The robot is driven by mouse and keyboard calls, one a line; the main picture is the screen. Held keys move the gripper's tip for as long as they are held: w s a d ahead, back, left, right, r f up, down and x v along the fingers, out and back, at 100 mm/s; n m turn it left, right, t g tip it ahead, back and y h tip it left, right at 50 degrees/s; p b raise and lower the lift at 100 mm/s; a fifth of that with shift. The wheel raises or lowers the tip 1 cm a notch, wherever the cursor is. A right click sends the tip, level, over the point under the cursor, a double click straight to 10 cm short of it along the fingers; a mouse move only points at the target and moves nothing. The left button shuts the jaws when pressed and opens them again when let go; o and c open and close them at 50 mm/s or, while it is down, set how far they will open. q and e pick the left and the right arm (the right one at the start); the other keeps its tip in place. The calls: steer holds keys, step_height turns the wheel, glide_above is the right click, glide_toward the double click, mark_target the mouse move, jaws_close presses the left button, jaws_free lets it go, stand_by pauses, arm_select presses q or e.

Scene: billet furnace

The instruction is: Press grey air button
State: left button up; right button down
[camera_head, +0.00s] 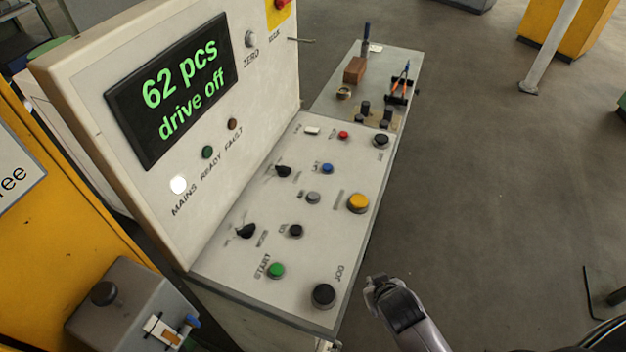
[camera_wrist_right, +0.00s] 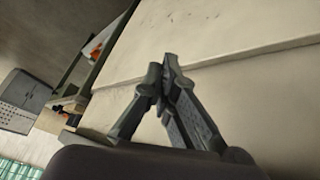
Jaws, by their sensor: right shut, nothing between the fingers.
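The grey button (camera_head: 313,198) is a small round cap on the sloping panel of the console (camera_head: 215,262), left of a larger yellow button (camera_head: 358,203) and below a blue one (camera_head: 327,169). Its label is too small to read. My right gripper (camera_head: 377,284) is beside the panel's lower right edge, apart from the grey button and right of the large black button (camera_head: 324,295). In the right wrist view, the right gripper (camera_wrist_right: 168,78) is shut and empty, in front of a pale console surface; no button shows there. My left gripper is not in view.
The panel also carries a green button (camera_head: 276,270), a red button (camera_head: 343,134) and black knobs (camera_head: 246,231). A display (camera_head: 172,88) reads "62 pcs drive off". A side shelf (camera_head: 330,99) holds small items. Open floor (camera_head: 480,180) lies to the right.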

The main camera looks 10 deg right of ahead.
steer(key=w+r+m+t+p, duration=0.1)
steer(key=w+r+t, duration=0.25)
steer(key=r, duration=0.75)
steer(key=w+r+t+h+p, duration=0.1)
steer(key=w+r+t, duration=0.3)
steer(key=r, duration=0.6)
steer(key=w+r+m+t+p, duration=0.15)
steer(key=w+r, duration=0.35)
steer(key=r, duration=0.6)
steer(key=w+a+r+n+t+y, duration=0.3)
steer(key=a+r+n+t+y, duration=0.1)
steer(key=a+r+n+y, duration=0.9)
steer(key=a+f+n+g+y, duration=0.4)
steer(key=a+f+n+g, duration=0.35)
steer(key=a+g, duration=0.2)
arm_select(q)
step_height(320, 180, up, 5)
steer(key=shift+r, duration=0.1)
arm_select(e)
steer(key=w+d+f+m+g+h, duration=0.2)
steer(key=w+d+f+h, duration=0.3)
steer(key=d+f+h, duration=0.4)
step_height(320, 180, down, 3)
steer(key=shift+d+r+m, duration=0.1)
steer(key=shift+d+m, duration=0.2)
steer(key=shift+d, duration=0.85)
